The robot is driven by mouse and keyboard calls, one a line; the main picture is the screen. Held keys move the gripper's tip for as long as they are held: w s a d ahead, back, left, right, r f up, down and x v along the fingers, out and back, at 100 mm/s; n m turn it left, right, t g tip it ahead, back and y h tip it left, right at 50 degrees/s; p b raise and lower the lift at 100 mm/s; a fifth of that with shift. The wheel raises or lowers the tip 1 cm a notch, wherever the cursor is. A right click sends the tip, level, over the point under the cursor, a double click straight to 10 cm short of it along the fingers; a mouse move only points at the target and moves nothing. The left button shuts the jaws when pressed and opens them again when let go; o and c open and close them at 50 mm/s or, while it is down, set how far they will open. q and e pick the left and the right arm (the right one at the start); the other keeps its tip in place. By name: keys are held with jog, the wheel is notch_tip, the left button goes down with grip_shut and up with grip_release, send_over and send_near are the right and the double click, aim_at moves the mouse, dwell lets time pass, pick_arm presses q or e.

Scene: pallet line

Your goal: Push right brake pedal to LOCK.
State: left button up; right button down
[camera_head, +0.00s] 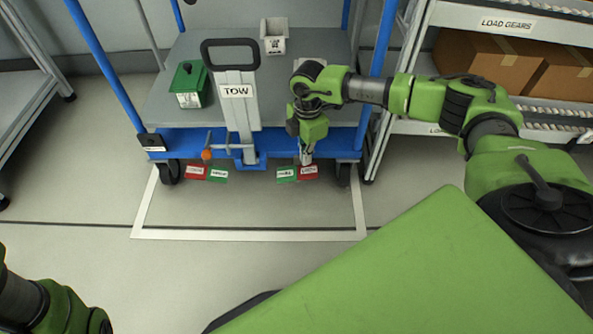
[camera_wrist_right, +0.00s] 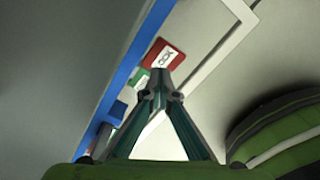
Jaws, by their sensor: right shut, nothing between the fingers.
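The cart's blue front beam (camera_head: 215,140) carries two pairs of coloured pedal plates low down. At the right, a green plate (camera_head: 287,174) and a red plate (camera_head: 308,172) sit side by side, with labels too small to read surely. My right gripper (camera_head: 306,158) points down just above this right pair, shut and empty. In the right wrist view the shut fingertips (camera_wrist_right: 165,78) overlap the lower edge of the red plate (camera_wrist_right: 163,54); the green plate (camera_wrist_right: 140,78) is partly behind them. I cannot tell whether they touch. My left gripper is out of view.
The left pair has a red plate (camera_head: 195,172) and a green plate (camera_head: 218,174). The TOW handle (camera_head: 236,90) stands left of my right gripper. A green box (camera_head: 189,84) and a white bin (camera_head: 274,36) sit on the cart. A rack (camera_head: 500,22) stands right; the floor in front is clear.

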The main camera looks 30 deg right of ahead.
aim_at(297, 173)
jog(key=shift+f, duration=0.7)
jog(key=shift+f+b, duration=0.55)
jog(key=shift+f, duration=0.15)
dwell(0.4)
